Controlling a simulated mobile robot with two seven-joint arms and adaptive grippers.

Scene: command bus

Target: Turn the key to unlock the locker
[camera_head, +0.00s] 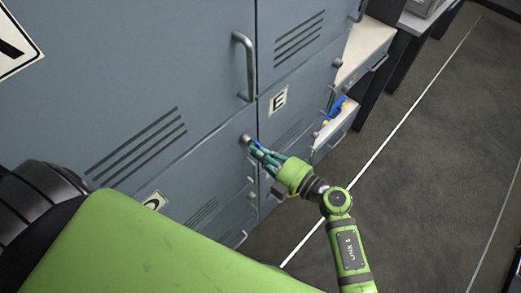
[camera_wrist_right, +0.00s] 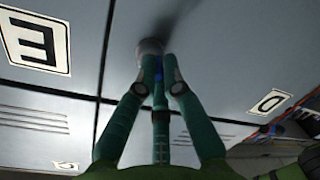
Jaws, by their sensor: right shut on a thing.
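The grey-blue locker (camera_head: 180,85) fills the left and middle of the head view, and its doors look closed. A round metal lock (camera_head: 246,139) sits on a door near the seam, left of the E label. My right gripper (camera_head: 256,149) is shut at this lock. In the right wrist view, the fingertips (camera_wrist_right: 158,65) meet just below the lock (camera_wrist_right: 151,47). A bit of a blue key (camera_wrist_right: 159,92) shows between the fingers. The rest of the key is hidden, so its turn angle cannot be told. My left gripper is not in view.
A vertical metal handle (camera_head: 247,67) stands out above the lock. The E label (camera_head: 278,100) is on the adjoining door. Open drawers (camera_head: 365,50) jut out at the right, with a blue and yellow item (camera_head: 336,107) there. The dark floor (camera_head: 430,170) at right is clear.

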